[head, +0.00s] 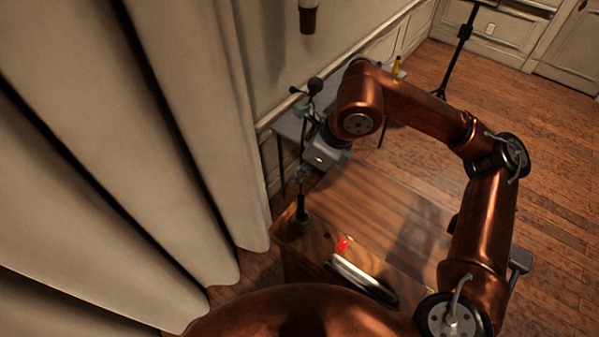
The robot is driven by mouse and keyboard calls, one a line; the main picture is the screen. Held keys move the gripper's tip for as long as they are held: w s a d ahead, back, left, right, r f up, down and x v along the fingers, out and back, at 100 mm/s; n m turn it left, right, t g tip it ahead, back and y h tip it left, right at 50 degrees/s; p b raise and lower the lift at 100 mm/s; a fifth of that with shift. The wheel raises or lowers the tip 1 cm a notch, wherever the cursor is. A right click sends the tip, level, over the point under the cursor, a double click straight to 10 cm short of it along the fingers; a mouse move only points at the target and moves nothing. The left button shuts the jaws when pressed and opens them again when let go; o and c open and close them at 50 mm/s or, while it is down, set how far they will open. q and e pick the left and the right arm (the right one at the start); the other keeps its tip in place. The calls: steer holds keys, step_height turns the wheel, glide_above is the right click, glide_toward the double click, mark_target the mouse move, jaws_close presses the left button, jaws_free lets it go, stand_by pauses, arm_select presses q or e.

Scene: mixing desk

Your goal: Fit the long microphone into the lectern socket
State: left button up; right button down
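The long microphone (301,198) is a thin dark stem that stands about upright at the left corner of the wooden lectern (385,215). Its thicker black lower end meets a round black fitting (303,223) on the lectern top, which looks like the socket. I cannot tell whether the end is seated in it. My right gripper (300,175) reaches in from the right and appears closed around the stem above that end. The fingertips are small and partly hidden. My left gripper is out of view.
A grey table (290,126) stands behind, with a round black foam head (315,86) seen above it. A red item (343,244) and a silver-rimmed object (362,277) are at the lectern's near side. Pale curtains (120,150) hang close on the left.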

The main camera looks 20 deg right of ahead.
mark_target(301, 185)
steer(key=shift+s+d+f, duration=0.15)
steer(key=shift+s+f, duration=0.05)
steer(key=shift+f, duration=0.45)
steer(key=shift+f+b, duration=0.35)
steer(key=shift+b, duration=0.1)
steer(key=shift+w+f, duration=0.2)
steer(key=shift+w, duration=0.05)
steer(key=shift+s+f+b, duration=0.1)
steer(key=shift+s+b, duration=0.1)
steer(key=shift+b, duration=0.15)
steer(key=shift+f+b, duration=0.3)
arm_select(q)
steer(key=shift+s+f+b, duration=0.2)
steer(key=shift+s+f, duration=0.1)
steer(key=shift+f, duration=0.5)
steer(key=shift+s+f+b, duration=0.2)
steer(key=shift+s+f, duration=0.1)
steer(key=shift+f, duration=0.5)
arm_select(e)
steer(key=shift+s+f, duration=0.15)
steer(key=shift+f, duration=0.3)
